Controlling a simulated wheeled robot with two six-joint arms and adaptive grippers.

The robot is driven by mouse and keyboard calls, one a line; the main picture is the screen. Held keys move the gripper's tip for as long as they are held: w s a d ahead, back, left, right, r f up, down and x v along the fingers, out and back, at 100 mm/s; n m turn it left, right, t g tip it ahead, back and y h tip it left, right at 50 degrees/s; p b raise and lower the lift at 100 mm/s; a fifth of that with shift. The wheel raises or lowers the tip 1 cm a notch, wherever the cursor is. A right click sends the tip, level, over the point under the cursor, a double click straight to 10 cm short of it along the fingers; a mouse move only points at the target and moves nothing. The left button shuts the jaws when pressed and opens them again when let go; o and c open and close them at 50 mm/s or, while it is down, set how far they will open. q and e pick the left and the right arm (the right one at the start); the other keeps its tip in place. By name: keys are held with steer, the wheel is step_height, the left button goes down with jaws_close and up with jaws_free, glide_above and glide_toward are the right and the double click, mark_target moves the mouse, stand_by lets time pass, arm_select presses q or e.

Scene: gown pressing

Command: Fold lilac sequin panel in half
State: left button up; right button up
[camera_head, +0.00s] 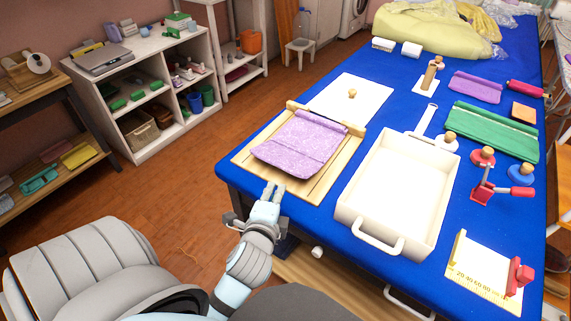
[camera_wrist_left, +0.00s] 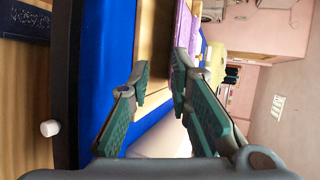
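The lilac sequin panel (camera_head: 298,143) lies on a wooden board (camera_head: 325,178) at the near left corner of the blue table. A crease or seam runs across it, and its near edge looks slightly raised. A wooden bar (camera_head: 350,128) runs along its far edge. My right gripper is not in view.
A white tray (camera_head: 343,205) with handles stands right of the board. A white board with a knob (camera_head: 373,100) lies behind it. A green cloth (camera_head: 495,130), a smaller purple piece (camera_head: 476,87) and a red clamp tool (camera_head: 484,190) are farther right.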

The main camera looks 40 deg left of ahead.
mark_target(285, 160)
arm_select(q)
steer(key=shift+m+t, duration=0.3)
steer(key=shift+m, duration=0.1)
steer(key=b+x, duration=0.1)
steer(key=x, duration=0.3)
steer(key=r+b+x, duration=0.1)
steer(key=x, duration=0.4)
steer(key=b+x, duration=0.1)
steer(key=x, duration=0.4)
steer(key=shift+w+a+r, duration=0.3)
steer(key=shift+w, duration=0.15)
steer(key=shift+c, duration=0.5)
jaws_close()
